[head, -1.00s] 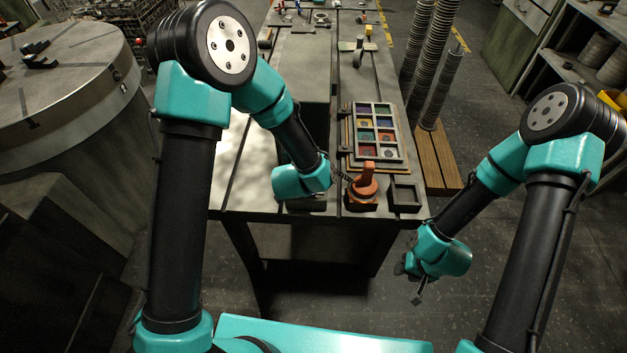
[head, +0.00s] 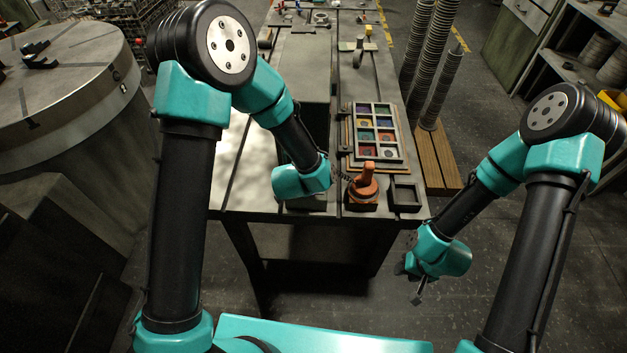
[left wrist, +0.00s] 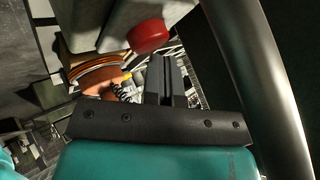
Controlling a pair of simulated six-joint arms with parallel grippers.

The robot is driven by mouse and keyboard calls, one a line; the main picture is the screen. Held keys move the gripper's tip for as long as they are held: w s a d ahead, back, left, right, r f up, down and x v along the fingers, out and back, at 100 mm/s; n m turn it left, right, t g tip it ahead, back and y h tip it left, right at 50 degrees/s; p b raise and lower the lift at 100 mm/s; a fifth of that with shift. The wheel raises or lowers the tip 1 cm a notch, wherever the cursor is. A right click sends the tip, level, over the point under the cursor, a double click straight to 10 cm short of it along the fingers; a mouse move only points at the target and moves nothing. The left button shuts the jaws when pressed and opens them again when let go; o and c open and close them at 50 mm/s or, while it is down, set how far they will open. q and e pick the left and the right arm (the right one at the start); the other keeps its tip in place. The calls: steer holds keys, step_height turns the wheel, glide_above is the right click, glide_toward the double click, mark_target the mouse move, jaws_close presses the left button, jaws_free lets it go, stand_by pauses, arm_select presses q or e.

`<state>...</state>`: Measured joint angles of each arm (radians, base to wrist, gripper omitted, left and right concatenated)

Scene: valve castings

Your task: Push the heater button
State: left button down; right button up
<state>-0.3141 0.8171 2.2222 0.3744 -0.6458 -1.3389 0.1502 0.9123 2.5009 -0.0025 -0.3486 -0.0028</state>
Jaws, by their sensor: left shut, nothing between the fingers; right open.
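A red button (left wrist: 148,36) shows in the left wrist view, standing out from a grey block (left wrist: 112,24) that looks like the heater's body. My left gripper (left wrist: 165,65) is shut and empty. Its fingertips are just below and right of the button in that picture; I cannot tell if they touch it. In the head view, my left wrist hides the button and the left fingers, and a dark box edge (head: 306,204) shows below it. My right gripper (head: 419,290) is open and empty, off the table's front right side.
An orange device (head: 366,187) with an upright handle and coiled cable stands right of my left wrist. Beside it is a small dark open tray (head: 405,194). A compartment tray (head: 398,148) of coloured squares lies behind. The workbench's left part (head: 232,195) is clear.

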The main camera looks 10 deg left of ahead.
arm_select(q)
steer(key=shift+f, duration=0.5)
stand_by(0.4)
steer(key=shift+r, duration=3.45)
